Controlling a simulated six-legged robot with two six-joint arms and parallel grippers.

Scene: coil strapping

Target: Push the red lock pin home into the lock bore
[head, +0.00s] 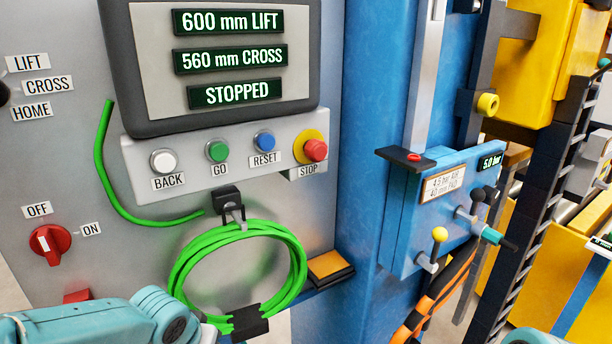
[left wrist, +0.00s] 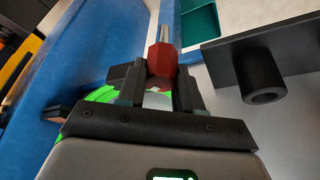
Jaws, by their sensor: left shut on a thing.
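In the left wrist view, my left gripper (left wrist: 160,84) is shut on the red lock pin (left wrist: 160,60). The pin has a faceted red head between the fingers and a thin metal shank pointing away from the gripper. A black hollow tube (left wrist: 264,84), which looks like the lock bore, sticks out from a dark plate to the right of the pin. The pin is apart from this tube, and its shank is not lined up with the hole. In the head view, my left arm enters at the lower left, and its gripper is not visible. My right gripper is not in view.
A green hose coil (head: 182,268) hangs on the grey control panel (head: 62,150), near my left arm. A blue column (head: 366,110) and a blue valve box (head: 400,205) with levers stand to the right. A green tray (left wrist: 198,26) lies beyond the pin.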

